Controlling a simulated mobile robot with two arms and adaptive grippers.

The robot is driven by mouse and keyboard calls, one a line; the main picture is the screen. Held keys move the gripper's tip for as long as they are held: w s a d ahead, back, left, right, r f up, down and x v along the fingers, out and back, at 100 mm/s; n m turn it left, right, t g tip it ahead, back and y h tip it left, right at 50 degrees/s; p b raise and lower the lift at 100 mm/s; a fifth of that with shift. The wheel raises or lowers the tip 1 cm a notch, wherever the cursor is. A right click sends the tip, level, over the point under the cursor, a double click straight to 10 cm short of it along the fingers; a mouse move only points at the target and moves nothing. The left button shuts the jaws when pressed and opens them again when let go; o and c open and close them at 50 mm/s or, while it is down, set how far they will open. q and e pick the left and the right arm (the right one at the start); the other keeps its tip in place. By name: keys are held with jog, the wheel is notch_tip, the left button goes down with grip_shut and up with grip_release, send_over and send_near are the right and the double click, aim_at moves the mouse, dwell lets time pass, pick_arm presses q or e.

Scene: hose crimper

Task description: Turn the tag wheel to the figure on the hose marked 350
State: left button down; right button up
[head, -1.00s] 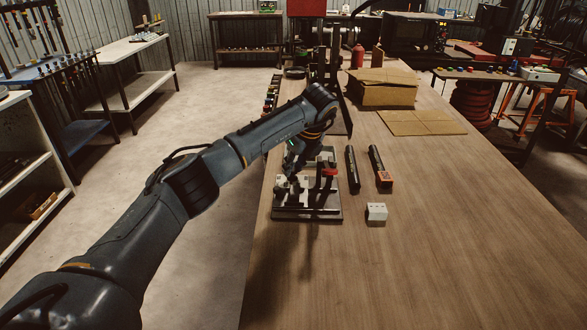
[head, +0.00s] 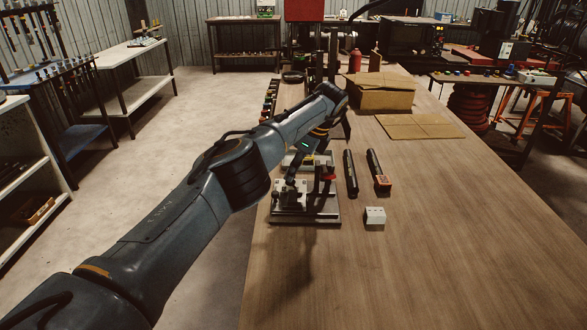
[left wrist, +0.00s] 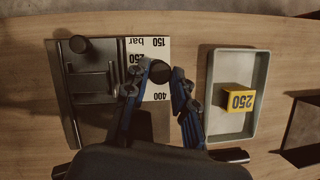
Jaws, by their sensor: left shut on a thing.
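My left gripper (left wrist: 162,72) is shut on a dark round knob (left wrist: 161,72), which looks like the tag wheel, on a white plate (left wrist: 151,47) printed 150, 250, 400 and bar. The fingers cover part of the plate, and I cannot tell which figure the wheel points to. In the head view my left gripper (head: 291,182) reaches down over the crimper base (head: 318,217). Two black hoses (head: 351,172) (head: 375,163) lie to its right. The right-hand one has an orange tag (head: 382,182). Its figure is too small to read. My right gripper is not in view.
A grey tray (left wrist: 214,128) beside the plate holds a yellow block (left wrist: 237,98) marked 250. A white block (head: 375,215) stands right of the crimper. A cardboard box (head: 380,94) and flat cardboard (head: 420,126) lie farther back. The table's right front is clear.

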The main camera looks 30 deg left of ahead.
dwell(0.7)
pick_arm(q)
jog(key=c, duration=1.1)
grip_release()
